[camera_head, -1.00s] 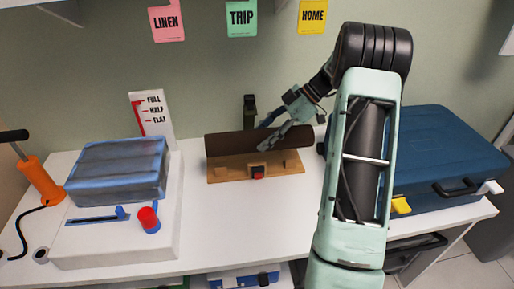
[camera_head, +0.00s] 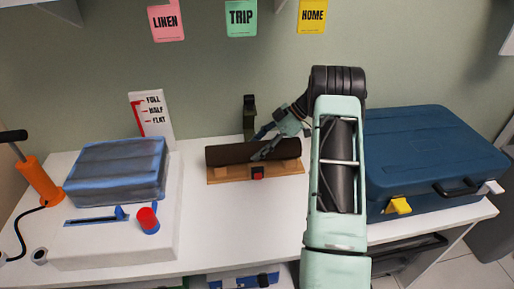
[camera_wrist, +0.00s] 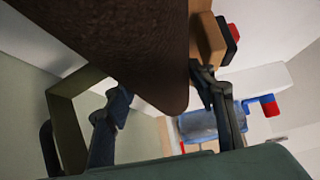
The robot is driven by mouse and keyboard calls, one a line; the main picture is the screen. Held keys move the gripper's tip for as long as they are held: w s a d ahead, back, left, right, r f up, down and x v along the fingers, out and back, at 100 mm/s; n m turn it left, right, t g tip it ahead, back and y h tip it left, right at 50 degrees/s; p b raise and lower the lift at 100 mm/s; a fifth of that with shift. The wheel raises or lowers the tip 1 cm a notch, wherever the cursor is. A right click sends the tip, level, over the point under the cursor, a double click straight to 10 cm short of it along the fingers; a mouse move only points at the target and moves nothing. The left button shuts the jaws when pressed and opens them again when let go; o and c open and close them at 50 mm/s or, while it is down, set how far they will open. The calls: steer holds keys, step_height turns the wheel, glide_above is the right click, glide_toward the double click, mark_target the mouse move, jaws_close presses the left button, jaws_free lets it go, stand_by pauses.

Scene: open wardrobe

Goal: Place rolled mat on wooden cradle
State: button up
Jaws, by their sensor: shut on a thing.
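The rolled mat (camera_head: 232,153) is a dark brown cylinder lying lengthwise along the wooden cradle (camera_head: 226,175) in the head view. My gripper (camera_head: 264,150) is shut on the mat, right of its middle. In the wrist view the mat (camera_wrist: 120,40) passes between the two fingers of my gripper (camera_wrist: 165,112). The cradle (camera_wrist: 208,40) shows close beside the mat there. The cradle has a red button (camera_head: 258,173) on its front. The mat appears to be at the cradle's top, but I cannot tell whether it rests fully on it.
A blue folded bundle (camera_head: 118,170) lies on a white box (camera_head: 110,240) at the left, near an orange pump (camera_head: 40,180). A blue suitcase (camera_head: 430,150) stands at the right. A dark green upright object (camera_head: 250,115) stands just behind the cradle.

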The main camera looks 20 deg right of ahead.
mark_target(281, 141)
steer(key=shift+f+b, duration=0.35)
steer(key=shift+b, duration=0.2)
steer(key=shift+f, duration=0.1)
steer(key=o, duration=1.2)
steer(key=shift+r+p, duration=0.55)
steer(key=v, duration=1.2)
steer(key=shift+p, duration=0.35)
